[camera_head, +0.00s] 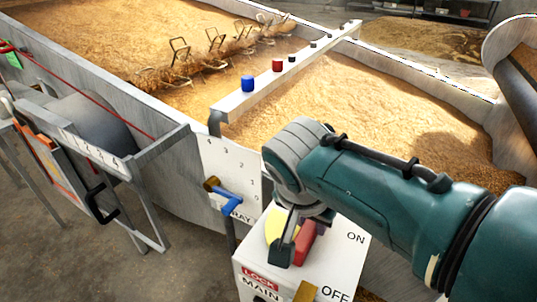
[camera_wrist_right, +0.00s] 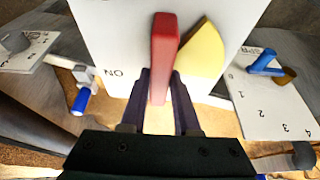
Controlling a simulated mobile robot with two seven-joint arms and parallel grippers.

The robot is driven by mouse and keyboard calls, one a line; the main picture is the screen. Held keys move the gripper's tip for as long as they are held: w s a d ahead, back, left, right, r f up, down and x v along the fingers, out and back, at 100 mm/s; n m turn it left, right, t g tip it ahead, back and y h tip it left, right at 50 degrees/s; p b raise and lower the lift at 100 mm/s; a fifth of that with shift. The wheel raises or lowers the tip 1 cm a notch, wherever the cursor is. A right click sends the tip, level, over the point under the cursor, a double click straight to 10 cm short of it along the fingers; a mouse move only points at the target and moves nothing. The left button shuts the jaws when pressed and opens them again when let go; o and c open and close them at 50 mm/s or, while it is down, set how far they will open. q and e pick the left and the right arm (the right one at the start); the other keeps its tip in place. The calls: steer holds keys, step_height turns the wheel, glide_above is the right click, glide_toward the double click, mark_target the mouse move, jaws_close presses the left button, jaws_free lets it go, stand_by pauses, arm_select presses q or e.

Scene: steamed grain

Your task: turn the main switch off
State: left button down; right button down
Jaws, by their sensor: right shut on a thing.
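The main switch is a white box (camera_head: 322,262) marked ON, OFF, LOCK and MAIN, low in the head view. Its red handle (camera_head: 306,243) stands beside a yellow piece (camera_head: 275,226). My right gripper (camera_head: 288,243) reaches it from above and hides part of it. In the right wrist view the red handle (camera_wrist_right: 163,50) runs lengthwise between the two dark fingers (camera_wrist_right: 160,90), which are shut on it. The yellow piece (camera_wrist_right: 203,50) is right of the handle there, and the ON label (camera_wrist_right: 115,73) is to its left. My left gripper is not in view.
A white plate (camera_head: 228,165) with numbers and a blue lever (camera_head: 228,203) stands just left of the switch box. A rail (camera_head: 262,90) with blue, red and black knobs crosses the grain trough (camera_head: 330,110) behind. A metal frame (camera_head: 165,160) stands at left.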

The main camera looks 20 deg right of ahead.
steer(key=c, duration=0.6)
jaws_free()
steer(key=shift+c, duration=0.2)
steer(key=shift+r, duration=0.1)
steer(key=p+v, duration=0.6)
steer(key=v, duration=0.2)
steer(key=shift+r, duration=0.25)
steer(key=shift+s+a+r, duration=0.2)
steer(key=shift+r, duration=0.35)
